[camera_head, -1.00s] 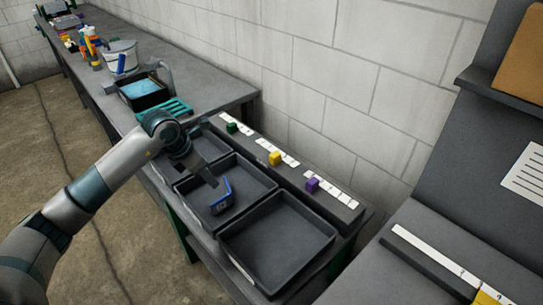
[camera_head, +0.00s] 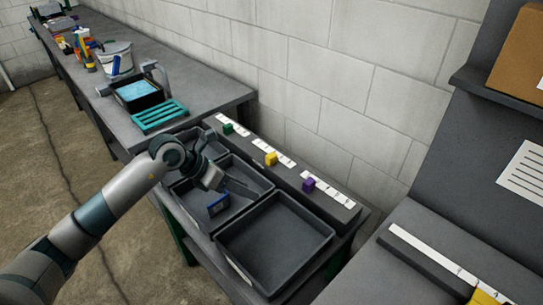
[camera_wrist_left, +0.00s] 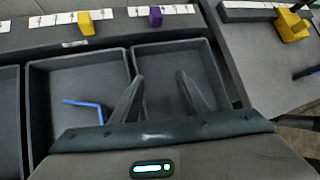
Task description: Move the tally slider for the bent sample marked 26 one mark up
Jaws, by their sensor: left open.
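A blue bent sample (camera_head: 217,206) lies in the middle tray; its mark is too small to read. It also shows in the left wrist view (camera_wrist_left: 88,104). A dark rail behind the trays carries white scale strips with a green slider (camera_head: 228,129), a yellow slider (camera_head: 271,159) and a purple slider (camera_head: 308,185). The yellow slider (camera_wrist_left: 86,23) and purple slider (camera_wrist_left: 155,16) also show in the wrist view. My left gripper (camera_head: 242,188) is open and empty above the trays, apart from the sliders. Its fingers (camera_wrist_left: 160,85) point toward the rail.
The right tray (camera_head: 275,245) is empty. A teal rack (camera_head: 160,116), a dark bin with blue contents (camera_head: 137,93) and a white bucket (camera_head: 115,60) stand farther along the bench. A separate grey bench with a white strip (camera_head: 430,250) is at right.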

